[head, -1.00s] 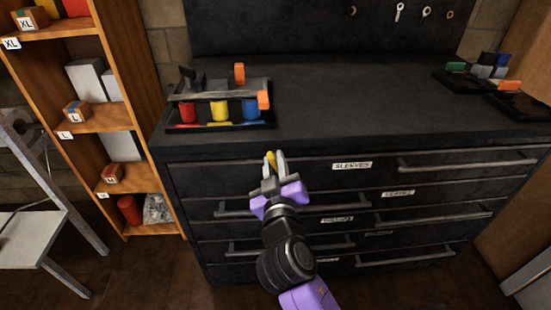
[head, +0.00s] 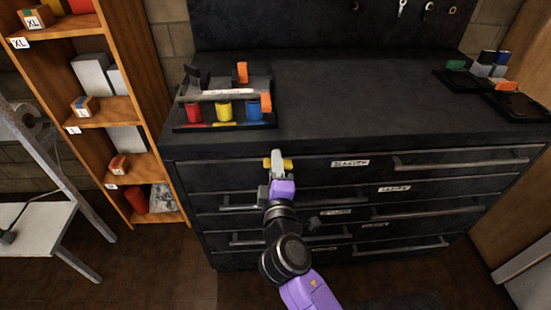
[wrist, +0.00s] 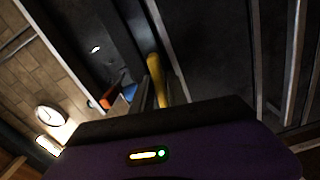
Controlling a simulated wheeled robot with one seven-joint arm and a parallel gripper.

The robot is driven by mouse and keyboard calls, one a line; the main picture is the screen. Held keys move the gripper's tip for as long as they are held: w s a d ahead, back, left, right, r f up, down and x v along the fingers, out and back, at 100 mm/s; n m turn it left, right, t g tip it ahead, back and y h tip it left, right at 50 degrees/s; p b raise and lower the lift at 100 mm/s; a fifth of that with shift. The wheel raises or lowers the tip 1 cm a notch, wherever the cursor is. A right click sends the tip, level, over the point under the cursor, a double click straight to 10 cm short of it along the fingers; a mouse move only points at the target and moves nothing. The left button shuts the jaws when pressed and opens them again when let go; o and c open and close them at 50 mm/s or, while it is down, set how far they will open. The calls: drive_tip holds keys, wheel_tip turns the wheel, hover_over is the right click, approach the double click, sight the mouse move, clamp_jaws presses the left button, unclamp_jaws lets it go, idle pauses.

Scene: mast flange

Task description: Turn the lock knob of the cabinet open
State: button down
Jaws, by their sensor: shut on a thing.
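The yellow lock knob (head: 288,163) is on the top drawer front of the black cabinet (head: 320,178), near its upper edge and left of the drawer label. Its bar lies roughly level, with a yellow end showing on each side of my fingers. My gripper (head: 277,157) is shut on the knob, and its fingers hide the knob's middle. In the wrist view the yellow knob (wrist: 155,75) reaches out beyond the fingers (wrist: 150,95), and its far part is hidden by the gripper body.
Drawer handles (head: 455,165) stick out from the cabinet front. A rack with red, yellow and blue cups (head: 222,110) stands on the worktop above my gripper. A wooden shelf (head: 150,120) is at left. The middle of the worktop is clear.

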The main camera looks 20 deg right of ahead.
drive_tip(key=shift+n+p, duration=0.4)
drive_tip(key=shift+n, duration=0.6)
drive_tip(key=shift+a+f, duration=0.1)
drive_tip(key=c, duration=1.4)
unclamp_jaws()
drive_tip(key=shift+c, duration=0.2)
drive_tip(key=v, duration=0.7)
drive_tip(key=shift+s, duration=0.4)
drive_tip(key=shift+a, duration=0.1)
